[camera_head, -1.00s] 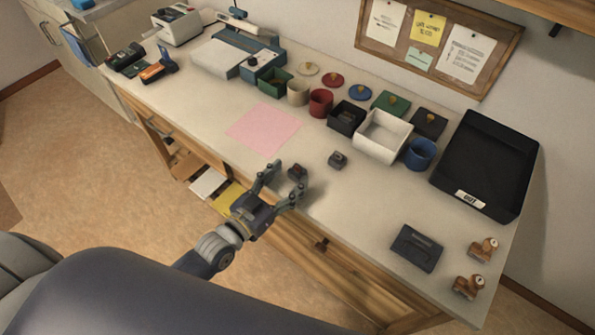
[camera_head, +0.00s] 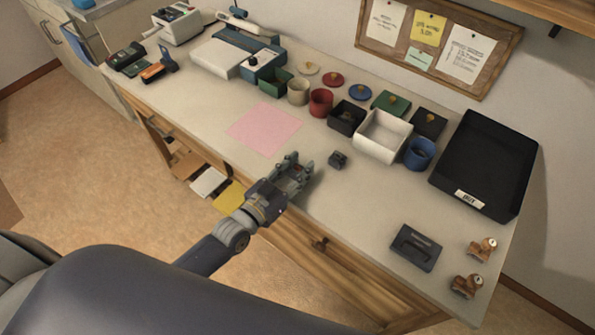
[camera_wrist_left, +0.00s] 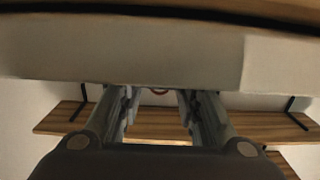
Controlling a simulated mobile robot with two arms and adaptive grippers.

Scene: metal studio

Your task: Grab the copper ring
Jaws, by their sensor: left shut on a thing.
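My left gripper (camera_head: 300,163) is over the front part of the bench top, and its fingers are closed in. In the left wrist view a small reddish-copper arc, the copper ring (camera_wrist_left: 159,92), shows between the two fingers. The fingers hide most of it, and its small dark holder is hidden behind them in the head view. A second small dark block (camera_head: 338,160) stands on the bench just right of the gripper. My right gripper is not in view.
A pink sheet (camera_head: 264,129) lies left of the gripper. Small pots and a white box (camera_head: 361,148) line the back, with a black tray (camera_head: 482,165) at the right. A dark case (camera_head: 415,247) and two brown stamps (camera_head: 482,249) stand front right. Bare bench lies between.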

